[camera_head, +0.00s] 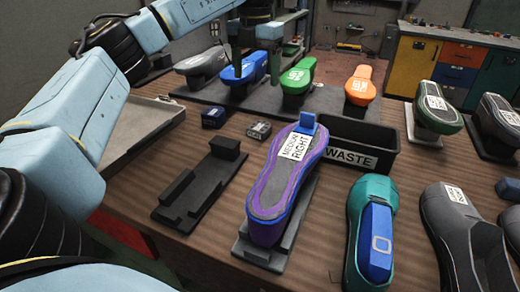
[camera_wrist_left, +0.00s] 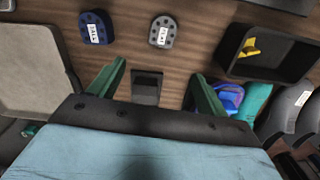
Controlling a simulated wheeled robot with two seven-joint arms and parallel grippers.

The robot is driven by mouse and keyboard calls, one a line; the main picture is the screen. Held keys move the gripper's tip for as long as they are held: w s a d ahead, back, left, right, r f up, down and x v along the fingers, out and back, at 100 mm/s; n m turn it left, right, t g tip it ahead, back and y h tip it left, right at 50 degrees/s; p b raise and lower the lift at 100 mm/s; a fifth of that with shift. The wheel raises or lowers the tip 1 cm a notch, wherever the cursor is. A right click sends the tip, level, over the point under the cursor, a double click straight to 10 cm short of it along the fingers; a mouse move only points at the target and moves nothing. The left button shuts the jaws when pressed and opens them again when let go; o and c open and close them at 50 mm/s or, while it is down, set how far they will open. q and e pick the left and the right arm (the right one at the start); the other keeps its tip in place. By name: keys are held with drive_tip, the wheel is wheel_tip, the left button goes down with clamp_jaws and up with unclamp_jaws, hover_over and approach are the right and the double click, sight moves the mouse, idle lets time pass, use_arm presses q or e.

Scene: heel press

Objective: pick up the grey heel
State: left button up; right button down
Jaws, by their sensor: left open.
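The grey heel (camera_head: 259,130) is a small grey block with a white label, lying flat on the wooden table left of the waste bin. It also shows in the left wrist view (camera_wrist_left: 162,32), top centre, beyond my fingertips. My left gripper (camera_wrist_left: 160,68) is open and empty, its green fingers spread wide. In the head view my left gripper (camera_head: 256,82) hangs above the far part of the table, partly blending with the shoe lasts behind. The grey heel is apart from the fingers. My right gripper is not in view.
A dark blue heel (camera_head: 214,117) lies left of the grey heel. The black waste bin (camera_head: 372,138) holds something yellow. A purple shoe last (camera_head: 262,205) and an empty black fixture (camera_head: 181,192) stand nearer. A grey tray (camera_head: 118,150) is at left; several lasts line the back and right.

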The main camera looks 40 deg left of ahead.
use_arm(q)
drive_tip(key=f, duration=0.2)
drive_tip(key=b, duration=0.3)
hover_over(256, 130)
drive_tip(key=f, duration=0.7)
drive_tip(key=shift+w+a, duration=0.25)
drive_tip(key=shift+s+d+f+b, duration=0.1)
drive_tip(key=shift+f+b, duration=0.45)
drive_tip(key=shift+f, duration=0.75)
drive_tip(key=shift+s+d+f+b, duration=0.1)
drive_tip(key=shift+f+b, duration=0.4)
drive_tip(key=shift+f, duration=1.15)
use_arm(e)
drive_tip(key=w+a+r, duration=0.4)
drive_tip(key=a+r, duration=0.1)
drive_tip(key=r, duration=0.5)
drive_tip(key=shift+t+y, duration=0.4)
use_arm(q)
drive_tip(key=c, duration=1.1)
drive_tip(key=shift+r, duration=0.15)
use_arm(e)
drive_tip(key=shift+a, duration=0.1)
